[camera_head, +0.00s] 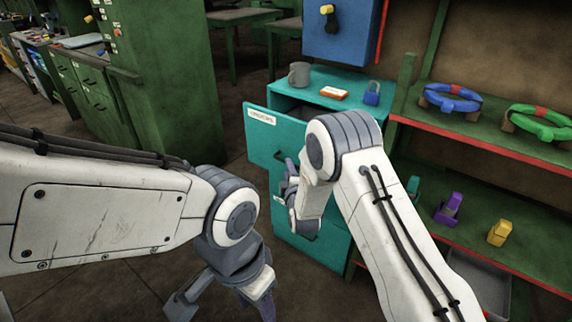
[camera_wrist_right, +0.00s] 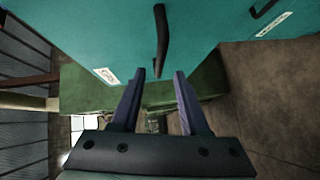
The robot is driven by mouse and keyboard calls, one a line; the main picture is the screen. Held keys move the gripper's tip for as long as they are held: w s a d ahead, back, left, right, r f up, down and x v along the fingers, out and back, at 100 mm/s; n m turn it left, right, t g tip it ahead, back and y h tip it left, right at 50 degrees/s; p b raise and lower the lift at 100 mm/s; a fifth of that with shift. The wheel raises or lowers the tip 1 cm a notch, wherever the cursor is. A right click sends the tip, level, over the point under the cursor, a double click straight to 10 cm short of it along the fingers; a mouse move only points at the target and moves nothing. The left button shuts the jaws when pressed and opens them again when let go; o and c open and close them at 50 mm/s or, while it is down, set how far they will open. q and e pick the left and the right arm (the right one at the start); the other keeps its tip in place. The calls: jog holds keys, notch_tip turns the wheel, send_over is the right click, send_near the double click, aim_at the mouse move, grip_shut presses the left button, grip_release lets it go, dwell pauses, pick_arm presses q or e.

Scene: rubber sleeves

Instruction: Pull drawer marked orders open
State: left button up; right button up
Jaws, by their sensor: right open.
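The teal drawer cabinet (camera_head: 318,83) stands in the middle of the head view. Its top drawer front (camera_head: 262,138) stands out from the body, with a dark gap behind it. A white label (camera_head: 262,117) is on it, its lettering too small to read surely. My right gripper (camera_head: 290,188) is beside the drawer fronts, partly hidden by my arm. In the right wrist view the gripper (camera_wrist_right: 156,77) is open, with a dark bar handle (camera_wrist_right: 161,40) just beyond its fingertips, not gripped.
A grey mug (camera_head: 299,74), an orange-white box (camera_head: 333,93) and a blue padlock (camera_head: 371,93) are on the cabinet top. A green shelf (camera_head: 480,126) with coloured rings stands at right. A green cabinet (camera_head: 165,75) stands left; floor between is clear.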

jog(key=shift+x, duration=2.45)
grip_shut()
jog(key=shift+s+f, duration=0.1)
jog(key=shift+f, duration=0.1)
